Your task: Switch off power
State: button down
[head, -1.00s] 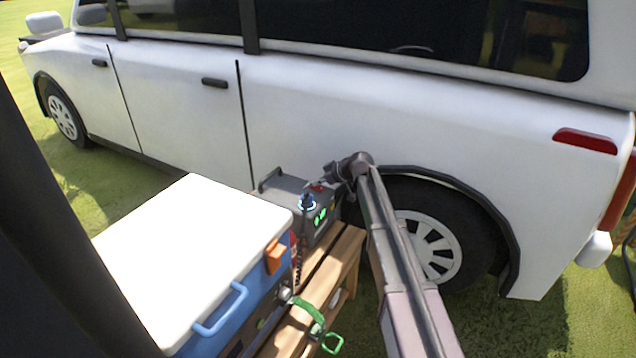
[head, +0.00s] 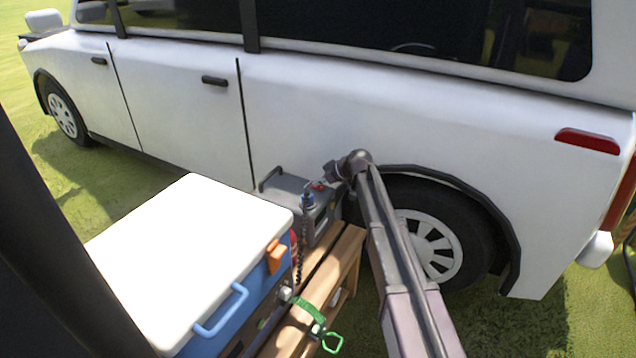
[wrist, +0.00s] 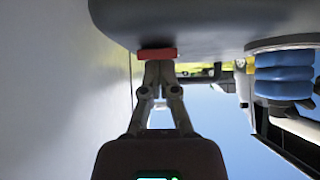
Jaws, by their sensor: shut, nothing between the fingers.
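The grey power unit (head: 320,222) stands on the wooden bench, and its front display is dark. A red switch (head: 318,186) sits on its top edge. In the wrist view the grey body (wrist: 215,18) fills the top, with the red switch (wrist: 156,54) at its edge. My gripper (wrist: 158,64) is shut and empty, its fingertips at the red switch and seeming to touch it. In the head view my gripper (head: 327,174) is small and partly hidden by my wrist. A blue plug (head: 308,201) is at the unit's front; it also shows in the wrist view (wrist: 284,76).
A white-lidded blue cooler (head: 190,250) stands left of the unit. The wooden bench (head: 338,262) carries a green strap (head: 308,311). A white car (head: 300,110) stands close behind the unit, its rear wheel (head: 430,245) beside my arm.

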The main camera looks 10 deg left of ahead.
jog(key=shift+s, duration=0.1)
jog(key=shift+s+d+f, duration=0.1)
jog(key=shift+s+d, duration=0.15)
jog(key=shift+d, duration=0.45)
jog(key=r+p, duration=0.4)
jog(key=shift+s+d+r+p, duration=0.1)
jog(key=shift+d+r+p, duration=0.1)
jog(key=shift+r+p, duration=0.15)
jog(key=p+v, duration=0.5)
jog(key=v, duration=0.4)
jog(key=shift+s+d+f, duration=0.2)
jog(key=shift+d+f, duration=0.05)
jog(key=shift+d, duration=0.25)
jog(key=shift+a, duration=0.1)
jog(key=shift+w+a+r+y, duration=0.25)
jog(key=shift+w+a+y, duration=0.15)
jog(key=shift+a, duration=0.15)
